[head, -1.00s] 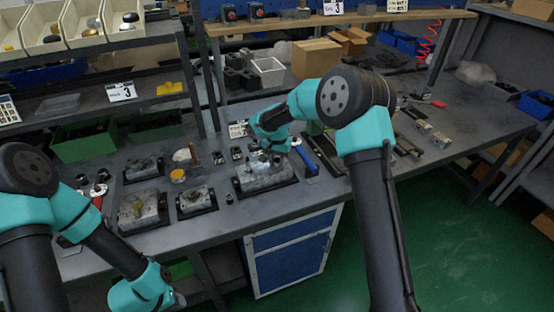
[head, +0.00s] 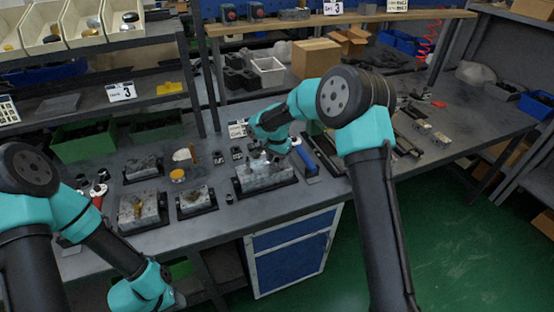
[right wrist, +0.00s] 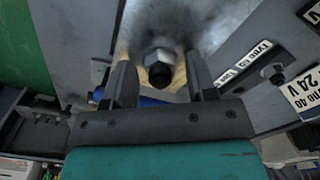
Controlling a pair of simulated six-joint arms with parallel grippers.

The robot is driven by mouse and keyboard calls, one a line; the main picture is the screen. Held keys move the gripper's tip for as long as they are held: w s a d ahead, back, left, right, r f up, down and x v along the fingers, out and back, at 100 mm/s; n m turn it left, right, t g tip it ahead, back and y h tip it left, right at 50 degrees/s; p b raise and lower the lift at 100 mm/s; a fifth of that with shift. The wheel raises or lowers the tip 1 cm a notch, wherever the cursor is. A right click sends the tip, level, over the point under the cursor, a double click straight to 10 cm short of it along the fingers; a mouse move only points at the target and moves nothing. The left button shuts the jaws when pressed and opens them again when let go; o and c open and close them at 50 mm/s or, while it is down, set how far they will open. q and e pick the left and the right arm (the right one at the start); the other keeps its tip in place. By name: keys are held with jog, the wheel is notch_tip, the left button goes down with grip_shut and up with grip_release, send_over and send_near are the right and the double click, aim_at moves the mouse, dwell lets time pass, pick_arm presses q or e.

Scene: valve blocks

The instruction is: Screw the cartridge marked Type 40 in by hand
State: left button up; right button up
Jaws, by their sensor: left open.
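In the right wrist view a cartridge with a bright hex and a dark round end (right wrist: 160,66) stands on the pale metal valve block. The two fingers of my right gripper (right wrist: 159,72) are on either side of it, with narrow gaps showing, so it looks open around the cartridge. No type marking is readable on it. In the head view my right gripper (head: 277,151) is over the large valve block (head: 262,178) at the bench's middle and hides the cartridge. My left gripper (head: 177,299) is open and empty, low in front of the bench.
Labels with type numbers, one reading 24 V (right wrist: 303,90), lie beside the block with a small dark part (right wrist: 273,72). Other valve blocks (head: 143,209) stand to the left.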

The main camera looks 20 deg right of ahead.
jog(key=shift+o, duration=0.4)
notch_tip(320, 180, up, 17)
jog(key=shift+r, duration=0.2)
dwell(0.3)
jog(key=shift+f, duration=0.1)
